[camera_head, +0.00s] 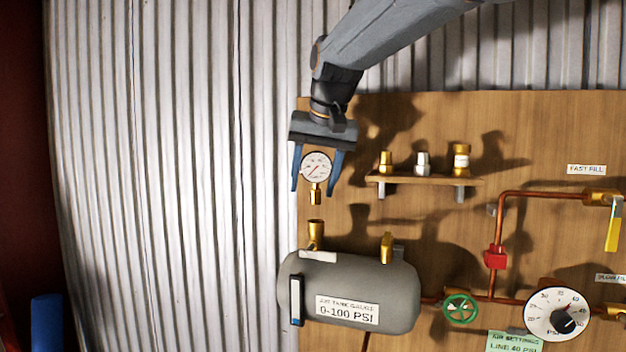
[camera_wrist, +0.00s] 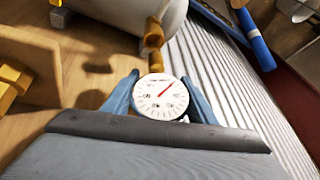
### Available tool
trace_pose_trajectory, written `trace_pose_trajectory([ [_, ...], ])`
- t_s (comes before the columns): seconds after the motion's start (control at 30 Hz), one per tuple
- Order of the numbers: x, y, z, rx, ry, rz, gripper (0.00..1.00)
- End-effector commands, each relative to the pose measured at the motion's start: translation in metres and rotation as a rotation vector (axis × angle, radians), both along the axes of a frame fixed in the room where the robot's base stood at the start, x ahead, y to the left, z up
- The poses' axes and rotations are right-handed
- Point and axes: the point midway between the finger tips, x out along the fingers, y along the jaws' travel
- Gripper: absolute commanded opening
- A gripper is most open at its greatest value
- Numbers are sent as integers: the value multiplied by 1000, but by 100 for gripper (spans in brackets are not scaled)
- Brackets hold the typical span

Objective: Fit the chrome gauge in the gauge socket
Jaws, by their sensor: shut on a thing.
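The chrome gauge (camera_head: 316,166) has a round white dial with a red needle and a brass stem pointing down. My gripper (camera_head: 318,172) is shut on it, with one blue finger on each side of the dial. The gauge also shows in the wrist view (camera_wrist: 160,97) between the blue fingers (camera_wrist: 157,95). The brass gauge socket (camera_head: 316,234) stands upright on the top left of the grey air tank (camera_head: 400,290). In the head view, the stem hangs above the socket with a visible gap. In the wrist view, stem and socket overlap, so their spacing cannot be told there.
A wooden shelf (camera_head: 425,180) with several small fittings is to the right of my gripper. A brass valve (camera_head: 387,247) stands on the tank's right. Copper pipes, a red fitting (camera_head: 495,257), a green handwheel (camera_head: 460,308) and a large dial (camera_head: 557,314) lie further right. The corrugated wall (camera_head: 180,180) is left.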

Motion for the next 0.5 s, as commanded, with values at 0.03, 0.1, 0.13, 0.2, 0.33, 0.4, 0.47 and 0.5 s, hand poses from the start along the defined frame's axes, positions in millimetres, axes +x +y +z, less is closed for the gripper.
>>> trace_pose_trajectory([
  [0.03,0,0,-3,0,-1,0,24],
  [0.1,0,0,-6,0,-1,0,24],
  [0.13,0,0,-7,0,-1,0,24],
  [0.2,0,0,-10,0,-1,0,24],
  [0.33,1,0,-16,1,-2,0,24],
  [0.4,0,0,-19,1,-2,0,24],
  [0.47,0,0,-22,0,-1,0,24],
  [0.5,0,0,-24,0,-1,0,24],
])
